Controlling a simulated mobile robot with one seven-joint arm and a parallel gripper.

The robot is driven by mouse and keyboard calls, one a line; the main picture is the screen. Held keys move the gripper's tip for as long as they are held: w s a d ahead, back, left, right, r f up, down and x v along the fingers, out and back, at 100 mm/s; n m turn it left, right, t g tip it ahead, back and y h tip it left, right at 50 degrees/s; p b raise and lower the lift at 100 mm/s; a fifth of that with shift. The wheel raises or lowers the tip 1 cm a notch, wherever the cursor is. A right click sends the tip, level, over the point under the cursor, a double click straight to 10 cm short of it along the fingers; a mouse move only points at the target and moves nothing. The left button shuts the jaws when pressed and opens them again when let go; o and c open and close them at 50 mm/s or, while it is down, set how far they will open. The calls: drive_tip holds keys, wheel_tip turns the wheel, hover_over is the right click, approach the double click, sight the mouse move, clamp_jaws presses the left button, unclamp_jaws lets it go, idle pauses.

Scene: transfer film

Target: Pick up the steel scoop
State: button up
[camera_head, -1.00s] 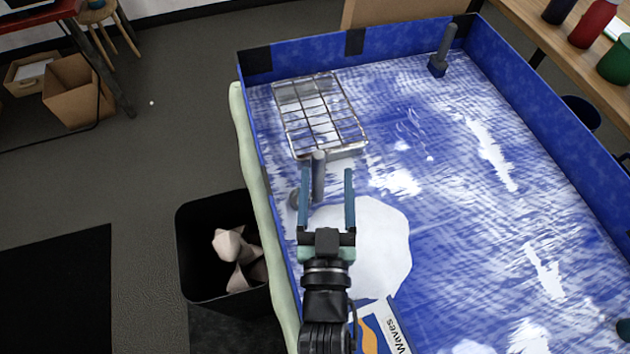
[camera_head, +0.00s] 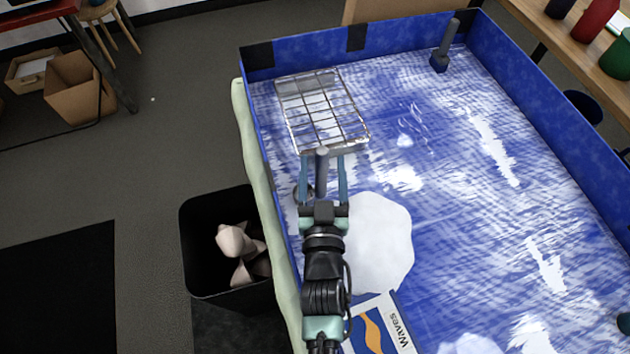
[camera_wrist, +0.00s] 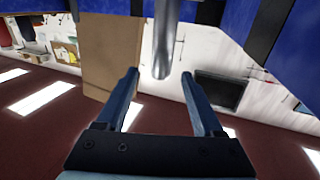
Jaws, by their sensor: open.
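The steel scoop (camera_head: 321,162) shows as a grey upright handle near the left wall of the blue tray, with a rounded grey part low at its left. My gripper (camera_head: 324,165) is open, with one blue finger on each side of the handle. In the wrist view the metal handle (camera_wrist: 165,40) stands between and beyond the two fingertips (camera_wrist: 160,78), with a gap on both sides. The lower part of the scoop is partly hidden behind my left finger.
A wire rack (camera_head: 322,110) lies just beyond the scoop. A white sheet-like patch (camera_head: 380,240) and a "Waves" box (camera_head: 400,325) are nearer. The blue tray wall (camera_head: 262,150) runs close at left. Another upright-handled tool (camera_head: 446,45) stands at the far corner. A black bin (camera_head: 195,250) is outside.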

sight(322, 159)
drive_tip(key=shift+w+a, duration=0.1)
drive_tip(key=shift+w, duration=1.75)
clamp_jaws()
